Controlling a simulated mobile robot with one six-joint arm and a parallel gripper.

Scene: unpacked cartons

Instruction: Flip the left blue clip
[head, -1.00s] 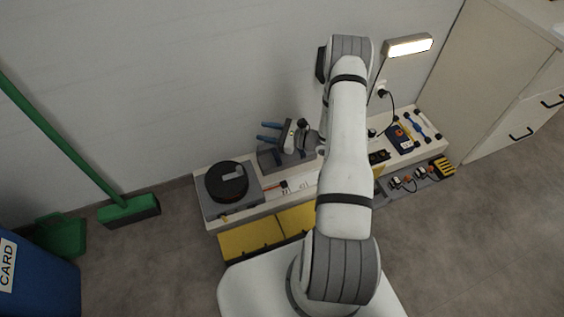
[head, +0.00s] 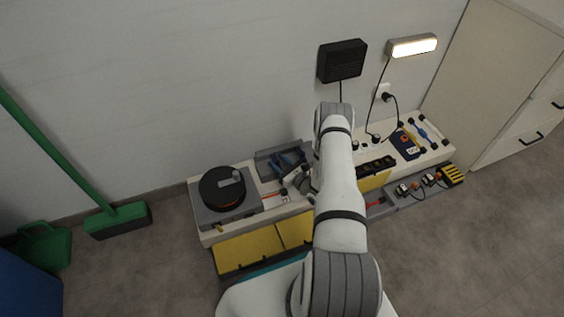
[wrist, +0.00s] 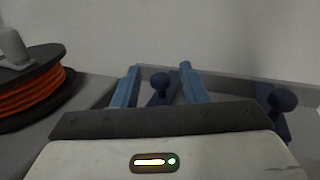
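In the wrist view, the left blue clip (wrist: 172,90) is a dark blue plate with a round knob, in a grey tray (wrist: 225,76). My gripper (wrist: 160,68) is open, its two light blue fingers apart, one on each side of the left clip's knob in the picture. Whether a finger touches the clip, I cannot tell. The right blue clip (wrist: 284,102) stands to the right, outside the fingers, its lower part hidden by my gripper's body. In the head view, my gripper (head: 284,162) reaches into the tray (head: 266,167) on the bench; the clips are hard to separate from the fingers there.
A black reel with orange cable (head: 224,188) is left of the tray, also near in the wrist view (wrist: 30,90). The wall is close behind, with a black box (head: 342,61) and hanging cables. Tools and a blue-cased meter (head: 405,144) lie on the bench's right part.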

